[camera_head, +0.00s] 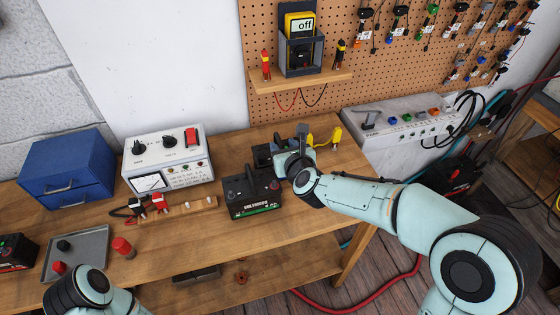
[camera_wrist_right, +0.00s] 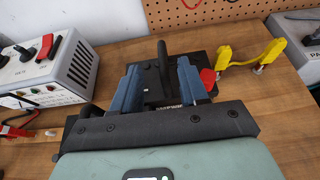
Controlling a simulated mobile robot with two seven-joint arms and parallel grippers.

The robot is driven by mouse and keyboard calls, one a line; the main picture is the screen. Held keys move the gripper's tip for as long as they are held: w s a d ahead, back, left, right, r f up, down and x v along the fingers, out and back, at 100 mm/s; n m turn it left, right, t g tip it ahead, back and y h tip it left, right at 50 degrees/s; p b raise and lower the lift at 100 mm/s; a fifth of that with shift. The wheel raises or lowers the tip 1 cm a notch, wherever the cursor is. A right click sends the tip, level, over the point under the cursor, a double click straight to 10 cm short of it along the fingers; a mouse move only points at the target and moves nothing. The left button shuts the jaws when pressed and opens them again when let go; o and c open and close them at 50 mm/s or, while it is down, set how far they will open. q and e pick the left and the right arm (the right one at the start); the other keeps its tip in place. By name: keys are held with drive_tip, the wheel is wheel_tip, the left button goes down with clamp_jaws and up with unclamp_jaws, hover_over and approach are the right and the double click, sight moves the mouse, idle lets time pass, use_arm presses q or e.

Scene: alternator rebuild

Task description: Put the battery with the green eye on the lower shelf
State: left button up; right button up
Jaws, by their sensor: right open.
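A black battery (camera_head: 252,198) with a handle and a green strip along its lower front stands on the workbench (camera_head: 190,237). A second black boxy thing (camera_head: 262,154) stands behind it, partly hidden by my right gripper (camera_head: 297,150). In the right wrist view the open blue fingers (camera_wrist_right: 155,88) stand either side of a black upright handle (camera_wrist_right: 162,62), with a red cap beside the right finger. I cannot tell whether they touch it. I cannot make out a green eye on either one. The lower shelf (camera_head: 285,272) shows below the bench. My left gripper is out of view.
Another battery (camera_head: 14,252) is at the left edge, next to a grey tray (camera_head: 90,240). A white power supply (camera_head: 168,160) and blue drawers (camera_head: 66,168) stand at the back. A yellow clamp (camera_head: 325,138) is right of my gripper. A dark tray (camera_head: 196,274) occupies part of the lower shelf.

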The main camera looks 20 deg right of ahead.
sight(280, 140)
drive_tip(key=shift+p+x, duration=0.5)
drive_tip(key=shift+x, duration=2.55)
drive_tip(key=shift+d, duration=0.2)
clamp_jaws()
